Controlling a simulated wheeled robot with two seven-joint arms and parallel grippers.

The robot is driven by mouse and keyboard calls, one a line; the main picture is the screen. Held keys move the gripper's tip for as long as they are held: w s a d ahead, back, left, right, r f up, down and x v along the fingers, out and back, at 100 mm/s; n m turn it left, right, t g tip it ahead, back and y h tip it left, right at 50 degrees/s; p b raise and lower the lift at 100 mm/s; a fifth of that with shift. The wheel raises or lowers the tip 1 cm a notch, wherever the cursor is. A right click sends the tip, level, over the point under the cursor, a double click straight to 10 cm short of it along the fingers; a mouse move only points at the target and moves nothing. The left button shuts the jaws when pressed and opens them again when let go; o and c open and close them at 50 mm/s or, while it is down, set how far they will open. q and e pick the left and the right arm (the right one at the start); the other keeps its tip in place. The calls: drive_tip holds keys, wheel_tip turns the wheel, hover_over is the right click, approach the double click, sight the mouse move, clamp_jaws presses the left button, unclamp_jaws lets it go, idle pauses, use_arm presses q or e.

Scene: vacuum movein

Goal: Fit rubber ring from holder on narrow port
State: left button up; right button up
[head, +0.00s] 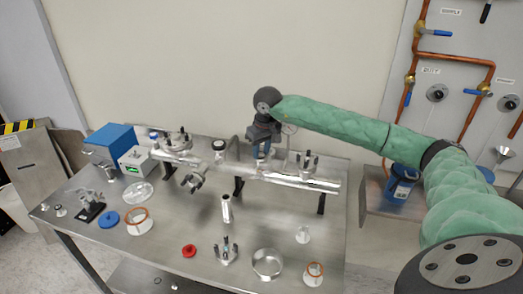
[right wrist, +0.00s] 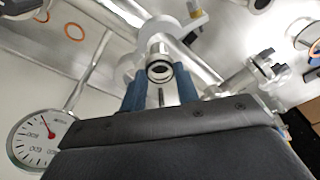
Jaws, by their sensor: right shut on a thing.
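My right gripper (head: 262,150) reaches over the metal tube assembly (head: 300,180) at the back of the table, fingers pointing down. In the right wrist view its two blue fingers (right wrist: 160,92) are shut on a small dark ring, the rubber ring (right wrist: 160,73). The ring shows at the round mouth of a narrow metal port (right wrist: 158,50), between the fingertips. I cannot tell whether it is seated on the port or just in front of it. My left gripper is not in view.
A dial gauge (right wrist: 38,138) is close beside my right gripper.

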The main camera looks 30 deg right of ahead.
drive_tip(key=shift+f+b, duration=0.5)
idle(0.5)
drive_tip(key=o, duration=0.9)
drive_tip(key=shift+o, duration=0.2)
drive_tip(key=shift+r+b, duration=0.35)
drive_tip(key=shift+r, duration=0.3)
drive_tip(key=r, duration=0.1)
drive_tip(key=r+b, duration=0.1)
drive_tip(key=r, duration=0.3)
drive_tip(key=shift+s+d+b, duration=0.1)
drive_tip(key=shift+s+b, duration=0.25)
drive_tip(key=shift+s, duration=0.05)
drive_tip(key=shift+s+r, duration=0.15)
drive_tip(key=shift+r, duration=0.5)
